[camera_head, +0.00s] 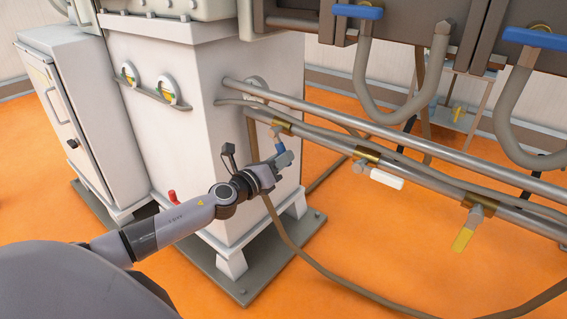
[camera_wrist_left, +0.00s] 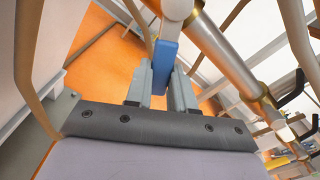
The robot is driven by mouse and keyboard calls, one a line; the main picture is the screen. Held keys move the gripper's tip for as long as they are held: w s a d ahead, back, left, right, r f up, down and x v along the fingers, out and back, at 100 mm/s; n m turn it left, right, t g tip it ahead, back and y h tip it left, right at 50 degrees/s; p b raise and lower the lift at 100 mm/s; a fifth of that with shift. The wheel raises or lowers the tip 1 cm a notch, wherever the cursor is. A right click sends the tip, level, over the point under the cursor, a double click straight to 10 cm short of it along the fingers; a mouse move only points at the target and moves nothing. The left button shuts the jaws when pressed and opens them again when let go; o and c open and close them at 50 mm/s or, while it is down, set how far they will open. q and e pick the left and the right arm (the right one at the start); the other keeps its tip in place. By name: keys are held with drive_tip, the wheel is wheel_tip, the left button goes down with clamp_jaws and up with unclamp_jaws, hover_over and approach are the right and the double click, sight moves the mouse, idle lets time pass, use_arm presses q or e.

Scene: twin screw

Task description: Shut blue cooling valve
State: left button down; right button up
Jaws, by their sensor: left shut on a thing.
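The blue cooling valve handle (camera_head: 279,147) hangs down from a brass fitting (camera_head: 282,127) on the lower metal pipe, beside the white machine cabinet. It points across the pipe rather than along it. In the left wrist view the blue handle (camera_wrist_left: 164,64) stands between the two grey fingers. My left gripper (camera_head: 283,158) is shut on this handle, with its fingers partly hiding the lower end. The fingers also show in the left wrist view (camera_wrist_left: 162,90). My right gripper is not in view.
On the same pipe are a white-handled valve (camera_head: 386,178), lying about along the pipe, and a yellow-handled valve (camera_head: 462,240), hanging down. A brown hose (camera_head: 290,240) droops to the orange floor near my left arm. The white cabinet (camera_head: 190,140) stands close behind the arm.

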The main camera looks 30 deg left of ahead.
use_arm(q)
drive_tip(key=a+m, duration=0.1)
drive_tip(key=m, duration=0.1)
drive_tip(key=a+m+b, duration=0.1)
drive_tip(key=m, duration=0.1)
drive_tip(key=a+f+m+b, duration=0.1)
drive_tip(key=m, duration=0.1)
drive_tip(key=shift+w+a, duration=0.1)
drive_tip(key=shift+a, duration=0.15)
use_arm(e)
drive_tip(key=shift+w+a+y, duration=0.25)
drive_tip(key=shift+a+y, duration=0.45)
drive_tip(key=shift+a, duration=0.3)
use_arm(q)
drive_tip(key=shift+a, duration=0.1)
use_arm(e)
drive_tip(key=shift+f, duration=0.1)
use_arm(q)
drive_tip(key=c, duration=1)
unclamp_jaws()
drive_tip(key=shift+o, duration=0.2)
